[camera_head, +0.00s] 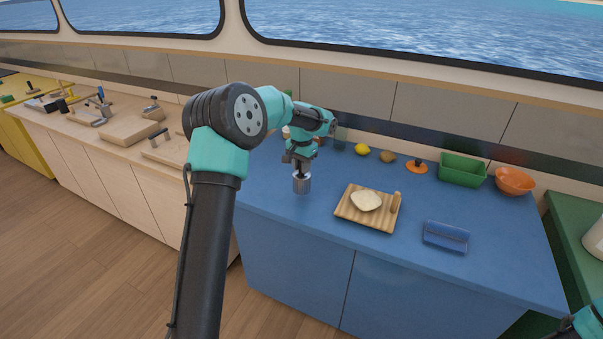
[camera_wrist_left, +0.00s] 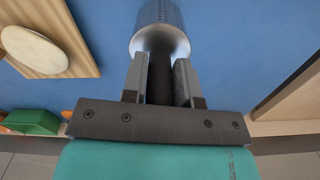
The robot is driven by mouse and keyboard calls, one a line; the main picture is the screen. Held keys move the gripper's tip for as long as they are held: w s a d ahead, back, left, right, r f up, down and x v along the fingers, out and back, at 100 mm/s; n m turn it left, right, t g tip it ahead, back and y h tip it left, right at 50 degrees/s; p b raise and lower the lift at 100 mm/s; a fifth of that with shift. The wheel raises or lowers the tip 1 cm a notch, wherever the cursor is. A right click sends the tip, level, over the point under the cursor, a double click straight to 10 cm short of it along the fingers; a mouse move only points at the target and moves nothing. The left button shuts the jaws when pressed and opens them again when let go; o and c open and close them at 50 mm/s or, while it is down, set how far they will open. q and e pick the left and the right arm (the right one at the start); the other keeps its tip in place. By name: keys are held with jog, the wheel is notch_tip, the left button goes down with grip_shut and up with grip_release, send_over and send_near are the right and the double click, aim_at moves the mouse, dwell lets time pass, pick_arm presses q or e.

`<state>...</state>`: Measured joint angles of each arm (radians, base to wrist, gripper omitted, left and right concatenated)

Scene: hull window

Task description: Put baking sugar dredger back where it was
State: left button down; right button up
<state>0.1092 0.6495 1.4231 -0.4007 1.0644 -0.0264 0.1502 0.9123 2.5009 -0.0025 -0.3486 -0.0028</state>
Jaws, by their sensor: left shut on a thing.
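The sugar dredger (camera_head: 302,184) is a small silvery metal shaker. My left gripper (camera_head: 300,164) is shut on it from above, over the left part of the blue counter (camera_head: 285,227). In the left wrist view the dredger (camera_wrist_left: 160,38) shows a perforated metal end beyond the two fingers of the gripper (camera_wrist_left: 160,85). I cannot tell whether its lower end touches the counter. My right gripper is out of view; only a bit of my right arm shows at the lower right corner.
A wooden board (camera_head: 362,219) with dough (camera_head: 366,200) lies right of the dredger, and a blue case (camera_head: 445,237) beyond it. A lemon (camera_head: 362,149), an orange-based item (camera_head: 417,167), a green bin (camera_head: 463,170) and an orange bowl (camera_head: 515,181) line the back. The counter's front left is clear.

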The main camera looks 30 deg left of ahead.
pick_arm(q)
jog(key=shift+w+a, duration=0.15)
jog(key=shift+w, duration=0.1)
jog(key=shift+w+a+f, duration=0.1)
jog(key=shift+w+f, duration=0.1)
jog(key=shift+f, duration=1.6)
jog(key=shift+f, duration=0.15)
jog(key=c, duration=0.9)
grip_release()
notch_tip(320, 180, up, 12)
jog(key=shift+r, duration=0.2)
